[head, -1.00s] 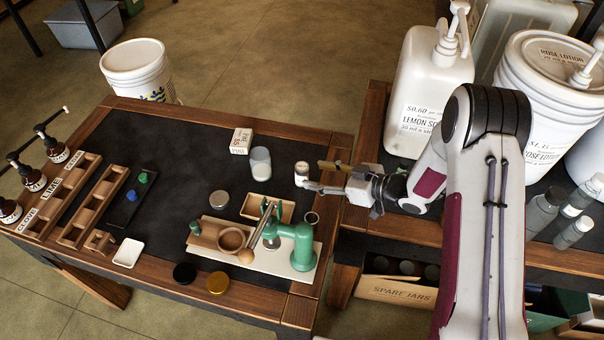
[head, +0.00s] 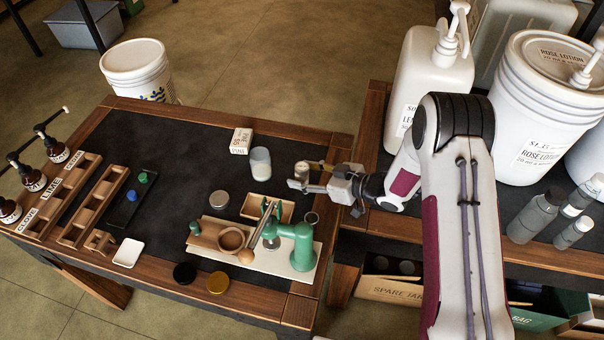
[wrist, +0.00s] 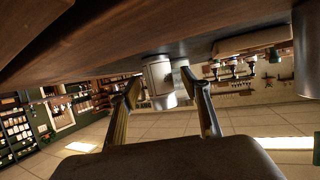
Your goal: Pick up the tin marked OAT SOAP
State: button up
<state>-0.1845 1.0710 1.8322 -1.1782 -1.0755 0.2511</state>
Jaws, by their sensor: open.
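A small pale tin (head: 301,169) stands on the dark table top near its right edge in the head view; its lettering is too small to read. My gripper (head: 307,176) reaches in from the right, low over the table. Its jaws are open, with one finger on each side of the tin. A finger hides part of the tin in the head view. I cannot tell whether either finger touches it.
A glass jar (head: 260,163) and a small white box (head: 241,141) stand left of the tin. A green press (head: 295,245) on a white board and a shallow wooden tray (head: 257,214) are nearer the front. Large lotion containers (head: 545,110) stand at right.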

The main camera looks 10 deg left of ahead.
aim_at(302, 166)
jog(key=shift+w+a+f, duration=0.15)
jog(key=shift+a+f, duration=0.05)
jog(key=shift+a, duration=0.25)
jog(key=shift+c, duration=0.5)
jog(key=c, duration=1.1)
jog(key=shift+r, duration=0.1)
jog(key=shift+c, duration=0.2)
jog(key=shift+r, duration=4.9)
